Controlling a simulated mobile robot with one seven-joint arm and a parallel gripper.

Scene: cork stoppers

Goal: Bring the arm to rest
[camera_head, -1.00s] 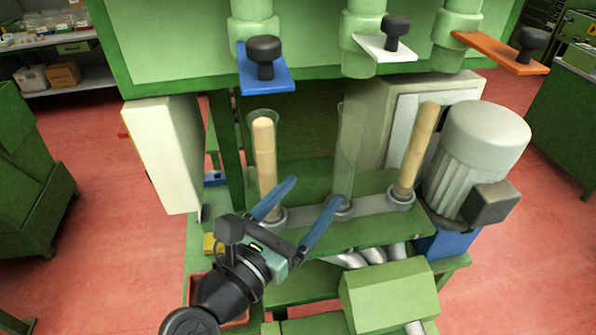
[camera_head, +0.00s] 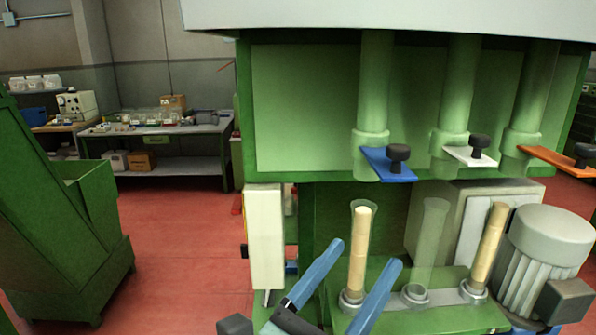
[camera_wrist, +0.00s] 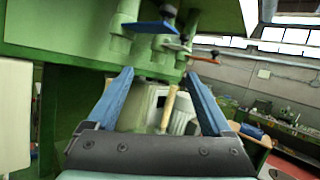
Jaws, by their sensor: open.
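My gripper (camera_head: 366,266) is open, its two blue fingers spread wide, at the bottom of the head view in front of the green machine. Nothing is held between the fingers. In the wrist view my gripper (camera_wrist: 161,88) also shows open and empty, with the machine beyond it. A clear tube holding a stack of corks (camera_head: 359,255) stands upright just behind the fingers in the head view. A second cork stack (camera_head: 489,247) stands at the right, tilted in the picture. The clear tube (camera_head: 431,245) between them looks empty.
Blue (camera_head: 386,164), white (camera_head: 469,156) and orange (camera_head: 556,160) slides with black knobs jut out above the tubes. A grey motor (camera_head: 546,252) stands at right. A green cabinet (camera_head: 52,220) is at left, with open red floor (camera_head: 180,250) between.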

